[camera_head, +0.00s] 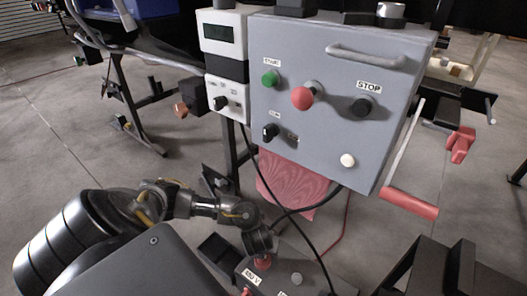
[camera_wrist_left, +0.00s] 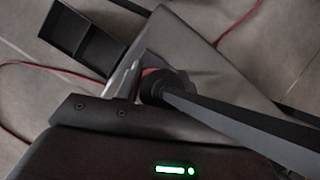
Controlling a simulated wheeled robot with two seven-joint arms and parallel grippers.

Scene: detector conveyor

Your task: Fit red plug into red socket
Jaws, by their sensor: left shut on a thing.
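My left gripper (camera_head: 260,242) comes in from the left and points down at the top of a low grey socket box (camera_head: 325,283) with a "400 V" label. It is shut on the red plug (camera_head: 262,262), which shows as a small red patch just under the fingers at the box. In the left wrist view, a sliver of red (camera_wrist_left: 150,71) shows beside the dark fingers (camera_wrist_left: 158,88), over the grey box top. The red socket is hidden or cannot be told apart from the plug, so I cannot tell whether the plug is seated. My right gripper is not in view.
Dark cables (camera_head: 293,247) hang between panel and box. A black open bin (camera_wrist_left: 82,38) lies beside the box. Bare floor (camera_head: 180,165) shows at the left.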

